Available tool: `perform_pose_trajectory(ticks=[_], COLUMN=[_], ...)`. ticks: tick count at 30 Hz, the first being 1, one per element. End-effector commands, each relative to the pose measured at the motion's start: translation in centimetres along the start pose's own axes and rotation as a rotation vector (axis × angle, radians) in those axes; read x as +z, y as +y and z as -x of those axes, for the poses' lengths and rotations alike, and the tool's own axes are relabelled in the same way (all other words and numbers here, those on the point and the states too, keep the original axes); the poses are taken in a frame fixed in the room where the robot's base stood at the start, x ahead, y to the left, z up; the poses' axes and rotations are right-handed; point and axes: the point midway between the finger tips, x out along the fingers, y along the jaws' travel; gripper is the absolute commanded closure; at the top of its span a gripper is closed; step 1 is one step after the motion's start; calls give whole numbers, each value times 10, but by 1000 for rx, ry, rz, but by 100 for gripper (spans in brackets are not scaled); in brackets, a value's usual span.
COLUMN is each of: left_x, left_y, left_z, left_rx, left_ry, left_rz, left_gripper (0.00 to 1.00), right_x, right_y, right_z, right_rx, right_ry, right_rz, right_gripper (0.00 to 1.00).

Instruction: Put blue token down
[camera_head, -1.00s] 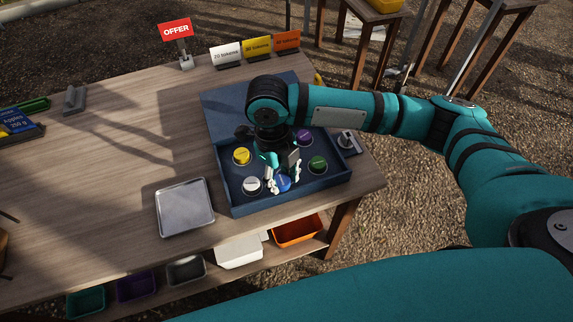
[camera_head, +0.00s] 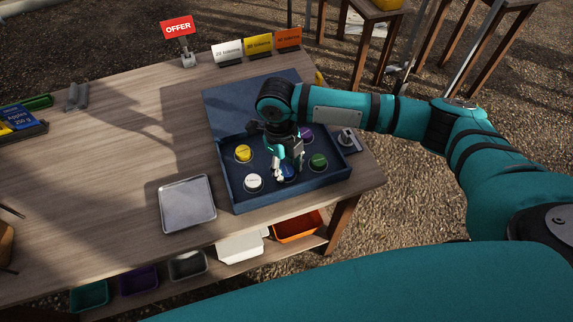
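The blue token (camera_head: 288,173) is in the front middle of the dark blue token box (camera_head: 262,199), partly hidden by my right gripper. My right gripper (camera_head: 287,174) points down into the box with its fingertips at the blue token. At this size I cannot tell whether the fingers are closed on it or apart, or whether the token rests on the box floor. A white token (camera_head: 253,182), a yellow token (camera_head: 243,153), a green token (camera_head: 318,161) and a purple token (camera_head: 306,134) lie around it in the box. My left gripper is not in view.
An empty metal tray (camera_head: 187,204) lies left of the box. Price signs (camera_head: 258,45) and a red offer sign (camera_head: 178,27) stand at the table's back edge. A small metal device (camera_head: 346,139) is right of the box. The table's left middle is clear.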

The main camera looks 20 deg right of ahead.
Motion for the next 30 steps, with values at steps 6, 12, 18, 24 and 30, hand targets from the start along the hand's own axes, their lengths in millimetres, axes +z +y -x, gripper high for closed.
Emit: perform_pose_trajectory(ticks=[6,12,18,24,30], left_x=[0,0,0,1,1], left_y=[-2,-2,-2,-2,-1], left_z=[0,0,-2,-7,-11], left_rx=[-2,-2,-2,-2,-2], left_ry=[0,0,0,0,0], left_rz=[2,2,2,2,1], left_gripper=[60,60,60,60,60], right_x=[0,0,1,1,1], right_y=[0,0,0,0,0], right_z=[0,0,15,56,96], right_rx=[0,0,-1,-2,0], right_ry=[1,0,-3,-6,-3], right_rz=[0,0,0,0,0], right_gripper=[40,40,40,40,40])
